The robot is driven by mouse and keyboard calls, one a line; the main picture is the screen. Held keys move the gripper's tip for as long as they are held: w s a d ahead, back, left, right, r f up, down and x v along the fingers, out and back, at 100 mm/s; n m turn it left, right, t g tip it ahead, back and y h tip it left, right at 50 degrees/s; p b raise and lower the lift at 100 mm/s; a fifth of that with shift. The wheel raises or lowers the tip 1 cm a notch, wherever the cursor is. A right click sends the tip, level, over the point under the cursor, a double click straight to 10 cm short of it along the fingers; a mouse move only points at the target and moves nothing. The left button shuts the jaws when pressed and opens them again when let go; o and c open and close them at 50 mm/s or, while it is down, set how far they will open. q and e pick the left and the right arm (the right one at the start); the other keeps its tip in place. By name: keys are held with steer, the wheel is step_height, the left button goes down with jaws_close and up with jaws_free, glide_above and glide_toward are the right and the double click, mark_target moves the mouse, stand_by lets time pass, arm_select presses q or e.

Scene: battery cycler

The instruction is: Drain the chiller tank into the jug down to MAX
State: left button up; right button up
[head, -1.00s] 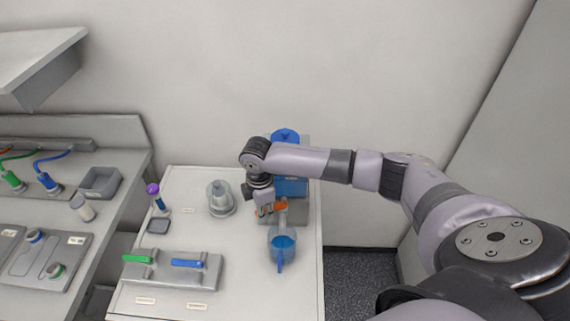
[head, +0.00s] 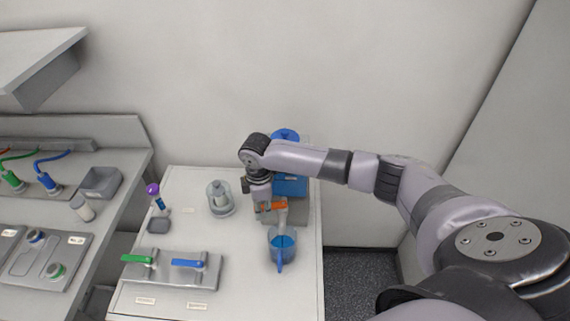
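The chiller tank (head: 290,187) is blue and stands at the back right of the white bench, partly hidden behind my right arm. An orange handle (head: 279,206) shows at its front, by the spout (head: 283,218). The jug (head: 282,254) is clear with a blue handle and stands under the spout, with blue liquid in it. My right gripper (head: 262,208) points down just left of the orange handle, close to it. Whether it touches the handle, and how far its fingers are apart, is too small to tell. The MAX mark is not readable. My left gripper is out of view.
A glass vessel (head: 220,198) stands left of my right gripper. A panel (head: 172,271) with a green and a blue lever lies at the front left of the bench (head: 240,295). A purple-topped tool (head: 156,197) stands further left.

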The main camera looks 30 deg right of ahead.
steer(key=w+m, duration=0.1)
steer(key=m, duration=0.1)
steer(key=shift+w+d+m, duration=0.35)
steer(key=shift+d+m, duration=0.05)
steer(key=shift+o, duration=0.3)
steer(key=shift+o, duration=0.9)
steer(key=shift+w+d, duration=0.1)
step_height(320, 180, up, 8)
steer(key=shift+f, duration=0.1)
